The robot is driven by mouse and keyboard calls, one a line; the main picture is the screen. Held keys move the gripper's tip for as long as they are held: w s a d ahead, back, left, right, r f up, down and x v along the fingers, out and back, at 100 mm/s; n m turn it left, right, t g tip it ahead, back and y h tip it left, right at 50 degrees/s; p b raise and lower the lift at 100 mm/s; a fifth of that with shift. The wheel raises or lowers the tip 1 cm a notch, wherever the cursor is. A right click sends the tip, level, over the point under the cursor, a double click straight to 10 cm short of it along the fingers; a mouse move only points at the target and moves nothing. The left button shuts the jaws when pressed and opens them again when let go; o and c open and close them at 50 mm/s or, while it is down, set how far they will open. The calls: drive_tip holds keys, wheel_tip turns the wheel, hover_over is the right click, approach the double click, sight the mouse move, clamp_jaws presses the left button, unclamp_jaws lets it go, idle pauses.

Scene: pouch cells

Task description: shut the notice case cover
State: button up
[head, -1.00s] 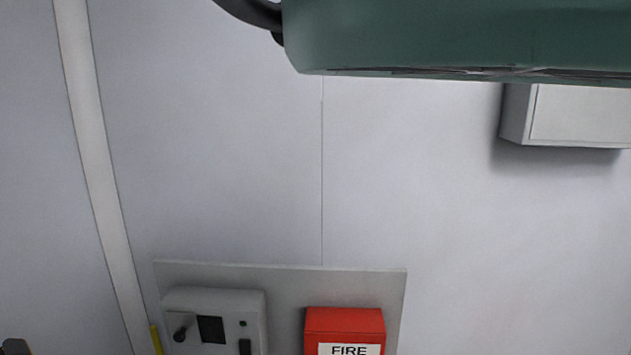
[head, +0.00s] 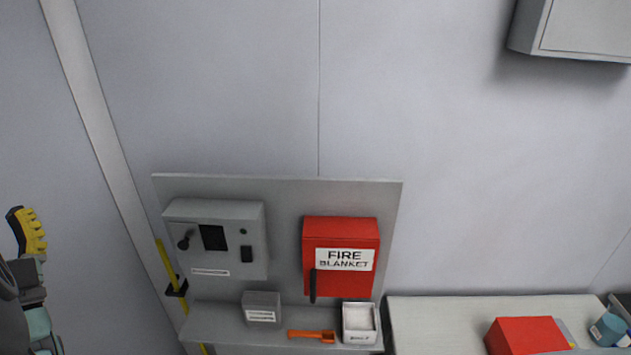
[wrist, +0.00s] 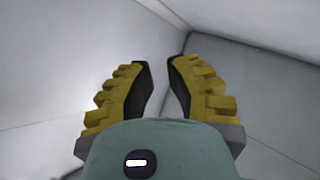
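I cannot pick out a notice case with an open cover for certain. A pale grey wall box (head: 585,28) with a flat front panel is cut off at the top right of the head view; I cannot tell if it is the notice case. My gripper (head: 26,217) is at the far left edge of the head view, well apart from that box. In the wrist view my gripper (wrist: 160,62) has its two yellow fingers apart, with an empty gap between them and only plain wall beyond.
A grey backboard (head: 285,193) carries a grey control box (head: 217,262) and a red fire blanket box (head: 340,235). Its shelf holds a small grey box (head: 262,308), an orange tool (head: 311,335) and a white bin (head: 360,322). A pale counter (head: 440,325) stands right.

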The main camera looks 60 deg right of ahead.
drive_tip(key=w+f+y, duration=0.1)
drive_tip(key=w+f, duration=0.1)
drive_tip(key=w+f+g+y+b, duration=0.1)
drive_tip(key=w+f, duration=0.1)
drive_tip(key=w+a+f+g+y, duration=0.1)
drive_tip(key=w+y, duration=0.1)
drive_tip(key=shift+w+f, duration=0.35)
drive_tip(key=shift+f, duration=0.05)
clamp_jaws()
drive_tip(key=w+a+f+n+g+y+b, duration=0.2)
drive_tip(key=w+a+f+g+y, duration=0.15)
drive_tip(key=a+y, duration=0.5)
drive_tip(key=w+a+f+n+g+y+b, duration=0.1)
drive_tip(key=w+a+f+g+y+b, duration=0.2)
drive_tip(key=a+y, duration=0.55)
drive_tip(key=s+a+n+g+y+b, duration=0.2)
drive_tip(key=s+a+n+g+y, duration=0.15)
drive_tip(key=a, duration=0.65)
drive_tip(key=s+a+r+n+g+y+b, duration=0.1)
drive_tip(key=s+a+r+n+g+b, duration=0.1)
drive_tip(key=s+a+n+g, duration=0.5)
drive_tip(key=s+r+n+g+y+b, duration=0.15)
drive_tip(key=s+n+g, duration=0.35)
drive_tip(key=s+g, duration=0.55)
drive_tip(key=s+a+f+p, duration=0.2)
drive_tip(key=s+a+p, duration=0.5)
drive_tip(key=a+p, duration=0.4)
drive_tip(key=shift+s, duration=0.35)
